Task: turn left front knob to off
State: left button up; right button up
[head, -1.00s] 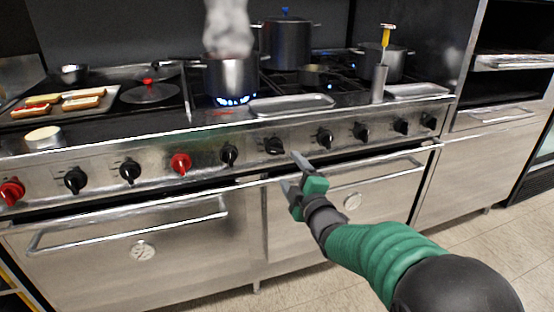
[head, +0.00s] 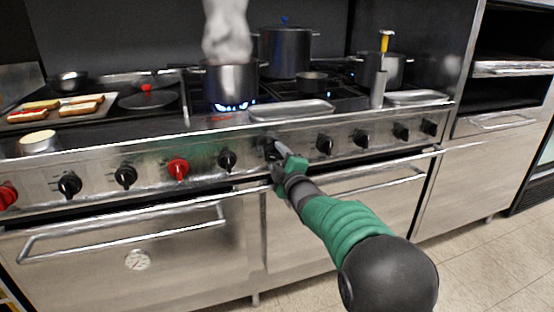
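A row of knobs runs along the front panel of the steel range (head: 300,134). The lit burner's blue flame (head: 232,106) burns under a steaming pot (head: 231,82). My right gripper (head: 277,150) is at the black knob right of the middle of the row. The frames do not show which one is the left front knob. My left gripper is out of view.
Oven door handles (head: 120,232) stick out below the knobs. A tray with bread (head: 60,108), a flat pan (head: 147,98), a tall pot (head: 286,52) and a steel tray (head: 291,110) sit on top. The tiled floor at lower right is clear.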

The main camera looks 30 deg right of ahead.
jog(key=shift+f, duration=0.15)
jog(key=c, duration=0.7)
jog(key=shift+c, duration=0.2)
jog(key=shift+m+p, duration=0.3)
jog(key=shift+m, duration=0.2)
jog(key=m+p, duration=0.1)
jog(key=m, duration=0.1)
jog(key=shift+m+p, duration=0.3)
jog(key=shift+m, duration=0.1)
jog(key=m+p, duration=0.1)
jog(key=m, duration=0.2)
jog(key=shift+m+p, duration=0.4)
jog(key=m+p, duration=0.2)
jog(key=m, duration=0.2)
jog(key=shift+a, duration=0.1)
jog(key=shift+m+p, duration=0.5)
jog(key=shift+m, duration=0.7)
jog(key=shift+f, duration=0.1)
